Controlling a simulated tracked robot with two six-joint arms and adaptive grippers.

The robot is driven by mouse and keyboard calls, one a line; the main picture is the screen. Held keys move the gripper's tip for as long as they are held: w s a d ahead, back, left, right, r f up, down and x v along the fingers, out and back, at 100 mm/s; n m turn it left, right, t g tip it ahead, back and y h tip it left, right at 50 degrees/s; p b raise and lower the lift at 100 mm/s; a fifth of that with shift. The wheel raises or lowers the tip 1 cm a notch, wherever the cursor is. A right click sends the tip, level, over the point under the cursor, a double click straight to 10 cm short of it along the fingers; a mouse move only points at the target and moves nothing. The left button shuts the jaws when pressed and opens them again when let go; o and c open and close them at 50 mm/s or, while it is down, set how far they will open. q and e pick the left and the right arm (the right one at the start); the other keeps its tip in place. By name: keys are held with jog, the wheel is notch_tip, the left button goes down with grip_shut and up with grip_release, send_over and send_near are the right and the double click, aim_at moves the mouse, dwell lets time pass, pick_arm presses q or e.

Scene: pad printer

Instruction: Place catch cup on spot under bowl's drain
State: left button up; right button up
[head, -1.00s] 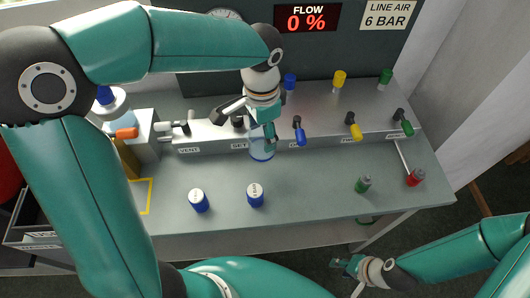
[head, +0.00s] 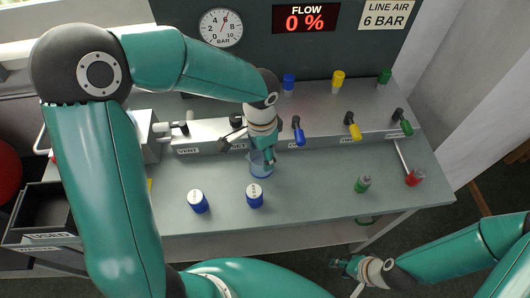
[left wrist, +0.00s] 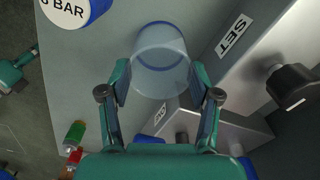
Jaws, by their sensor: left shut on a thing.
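The catch cup (head: 260,166) is a clear, bluish cup with a blue ring. It is over the grey bench in front of the valve panel; I cannot tell whether it touches the bench. My left gripper (head: 267,156) is shut on it. In the left wrist view the cup (left wrist: 160,48) sits between the fingers of my left gripper (left wrist: 160,74). The bowl and its drain are not visible; my left arm covers part of the left side. A sliver of yellow marking (head: 149,185) shows beside that arm. My right gripper (head: 346,265) is low, off the bench's front edge.
Two blue-and-white canisters (head: 198,201) (head: 255,195) stand in front of the cup. The valve panel (head: 330,142) with levers runs behind. A dark drawer (head: 45,212) is at the left.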

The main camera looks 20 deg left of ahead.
pick_arm(q)
jog(key=o, duration=1)
jog(key=shift+r, duration=0.1)
